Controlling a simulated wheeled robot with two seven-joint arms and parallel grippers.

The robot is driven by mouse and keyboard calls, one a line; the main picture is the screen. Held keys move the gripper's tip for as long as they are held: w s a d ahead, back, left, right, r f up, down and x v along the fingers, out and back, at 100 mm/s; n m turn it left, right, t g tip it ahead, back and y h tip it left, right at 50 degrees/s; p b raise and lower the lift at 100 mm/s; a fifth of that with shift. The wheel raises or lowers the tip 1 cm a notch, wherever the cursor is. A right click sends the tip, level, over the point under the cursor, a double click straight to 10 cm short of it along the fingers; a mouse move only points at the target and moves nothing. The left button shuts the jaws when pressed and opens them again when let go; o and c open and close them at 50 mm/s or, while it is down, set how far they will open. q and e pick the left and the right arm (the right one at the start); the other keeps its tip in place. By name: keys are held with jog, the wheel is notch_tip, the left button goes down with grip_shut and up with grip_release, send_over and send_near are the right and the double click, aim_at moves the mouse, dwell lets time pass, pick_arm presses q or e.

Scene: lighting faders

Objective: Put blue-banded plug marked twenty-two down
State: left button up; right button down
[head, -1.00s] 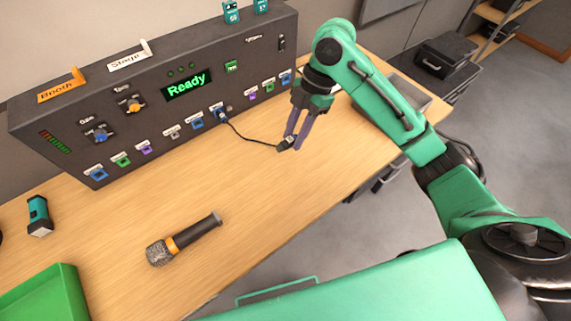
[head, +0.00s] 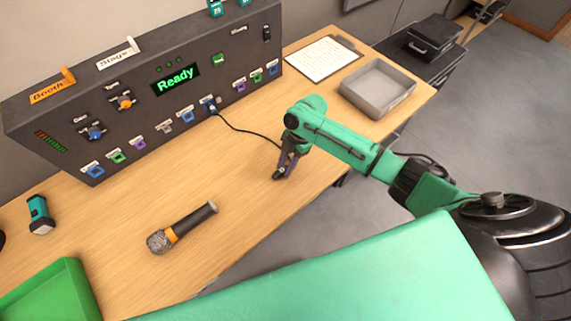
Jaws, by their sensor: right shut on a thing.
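My right gripper (head: 283,170) is shut on a small dark plug (head: 278,175) at the end of a black cable (head: 243,129). The plug is low over the table's front edge region; I cannot tell whether it touches the wood. Its band and its number are too small to read. The cable's other end runs to a blue socket (head: 209,104) on the dark console (head: 150,110). My left gripper is not in view.
A microphone (head: 182,228) lies left of the gripper on the table (head: 130,215). A grey tray (head: 377,88) and a clipboard (head: 320,58) lie at the back right. A green tray (head: 50,295) and a teal lamp-like object (head: 40,214) are at the left. Wood around the gripper is clear.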

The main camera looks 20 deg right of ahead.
jog(key=shift+f+b, duration=0.3)
jog(key=c, duration=0.6)
grip_release()
jog(key=shift+r+p, duration=0.35)
jog(key=b+v, duration=0.1)
jog(key=v, duration=1.1)
jog(key=shift+b, duration=0.4)
